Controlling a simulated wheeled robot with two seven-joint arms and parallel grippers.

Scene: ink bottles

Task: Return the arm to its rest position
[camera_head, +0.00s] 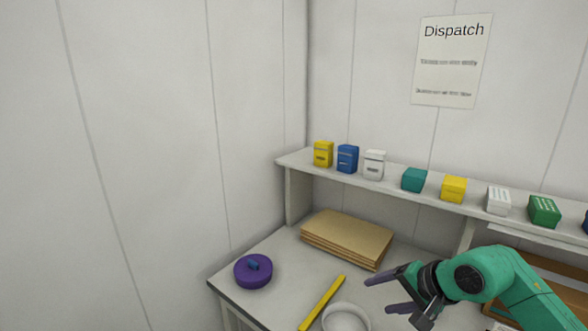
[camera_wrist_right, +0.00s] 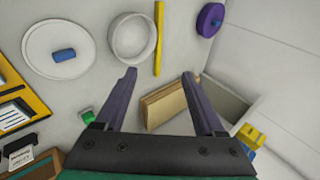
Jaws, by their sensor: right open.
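My right arm comes in from the right in the head view, and its gripper (camera_head: 378,292) hangs over the right part of the table. In the right wrist view the gripper (camera_wrist_right: 160,75) has its two purple fingers spread apart, with nothing between the tips. Below it are the table top and a stack of brown cardboard (camera_wrist_right: 168,104). My left gripper is in neither view.
A shelf (camera_head: 395,188) along the back wall carries several small boxes. On the table are a purple round item (camera_head: 253,273), a yellow bar (camera_head: 322,303), a white round dish (camera_head: 346,318) and the cardboard stack (camera_head: 347,238). A white disc (camera_wrist_right: 60,37) with a blue knob shows in the wrist view.

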